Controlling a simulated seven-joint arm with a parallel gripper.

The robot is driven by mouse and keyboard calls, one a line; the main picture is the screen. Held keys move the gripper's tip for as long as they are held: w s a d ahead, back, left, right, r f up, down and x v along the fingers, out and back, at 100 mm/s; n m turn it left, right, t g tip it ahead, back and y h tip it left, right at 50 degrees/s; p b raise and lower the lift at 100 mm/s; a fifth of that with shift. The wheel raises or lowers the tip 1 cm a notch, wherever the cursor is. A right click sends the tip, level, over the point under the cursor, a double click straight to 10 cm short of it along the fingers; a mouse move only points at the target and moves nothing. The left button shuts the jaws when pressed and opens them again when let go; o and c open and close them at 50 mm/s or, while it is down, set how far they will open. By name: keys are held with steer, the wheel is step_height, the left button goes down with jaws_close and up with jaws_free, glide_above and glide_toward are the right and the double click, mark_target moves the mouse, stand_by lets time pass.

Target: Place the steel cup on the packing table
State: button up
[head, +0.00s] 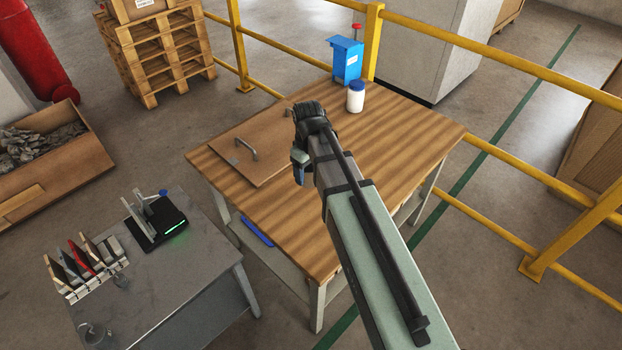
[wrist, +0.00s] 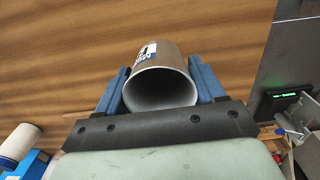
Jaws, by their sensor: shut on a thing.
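My gripper (wrist: 159,68) is shut on a cup (wrist: 158,53), with one blue finger on each side of it. The cup is round and open, brownish outside with a pale inside and a blue-and-white label; its open mouth faces the wrist camera. I cannot tell whether the brown is its own colour or wood reflected in steel. In the head view my gripper (head: 299,172) is over the wooden-topped table (head: 365,180), and my arm hides the cup. The tabletop (wrist: 60,65) lies behind the cup in the wrist view; their gap is unclear.
A blue box (head: 346,62) and a blue-capped white bottle (head: 355,97) stand at the table's back. A handled wooden panel (head: 255,165) lies at its left. A grey table (head: 165,290) holds a green-lit device (head: 165,222) and a tile rack (head: 88,270). Yellow rails (head: 480,62) run behind.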

mark_target(308, 184)
steer(key=shift+f, duration=3.15)
steer(key=shift+f, duration=0.15)
steer(key=o, duration=1.1)
step_height(308, 184, up, 12)
steer(key=shift+r, duration=0.2)
